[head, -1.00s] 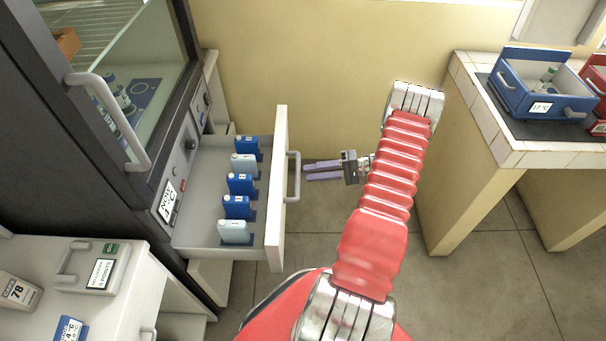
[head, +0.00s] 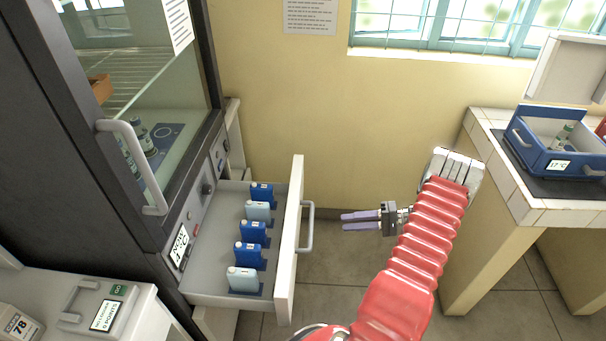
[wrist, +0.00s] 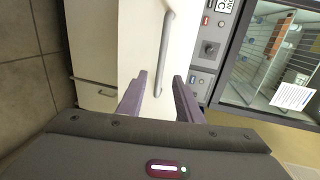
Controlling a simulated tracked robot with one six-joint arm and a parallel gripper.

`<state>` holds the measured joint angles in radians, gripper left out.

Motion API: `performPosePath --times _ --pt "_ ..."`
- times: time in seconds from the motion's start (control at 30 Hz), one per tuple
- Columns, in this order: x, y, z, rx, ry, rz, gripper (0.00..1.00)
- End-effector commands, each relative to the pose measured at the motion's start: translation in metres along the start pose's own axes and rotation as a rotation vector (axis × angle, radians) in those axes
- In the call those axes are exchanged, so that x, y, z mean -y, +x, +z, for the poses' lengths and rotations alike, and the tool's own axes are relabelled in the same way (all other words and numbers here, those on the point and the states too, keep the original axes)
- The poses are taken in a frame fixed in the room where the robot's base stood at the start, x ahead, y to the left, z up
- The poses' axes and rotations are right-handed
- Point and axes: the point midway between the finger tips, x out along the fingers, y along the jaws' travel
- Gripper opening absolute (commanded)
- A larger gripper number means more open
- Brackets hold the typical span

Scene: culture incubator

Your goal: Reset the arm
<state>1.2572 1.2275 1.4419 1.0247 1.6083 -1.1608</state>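My gripper (head: 362,221) hangs in free air to the right of the open drawer's handle, its two purple fingers pointing left. In the wrist view my gripper (wrist: 162,100) shows its fingers apart, with nothing between them but the view of the white drawer front (wrist: 138,45) and its grey handle (wrist: 166,50) beyond. My red arm (head: 415,255) rises from the lower middle of the head view and bends at a metal joint. The open drawer (head: 298,250) holds several blue and pale blue bottles (head: 252,232) standing in a row.
The incubator's glass door (head: 140,75) with a grey handle (head: 135,165) is at the left. A white cabinet (head: 135,310) is at lower left. A tiled bench (head: 540,210) at right bears a blue box (head: 560,155). Floor between drawer and bench is clear.

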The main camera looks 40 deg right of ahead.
Motion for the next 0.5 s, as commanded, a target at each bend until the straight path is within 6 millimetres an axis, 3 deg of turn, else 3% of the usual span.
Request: performPosePath --times 0.33,0.5 --pt "-0.001 0.000 0.000 -0.002 0.029 0.003 0.33" --pt "-0.013 0.000 0.003 0.001 0.133 0.048 0.33"
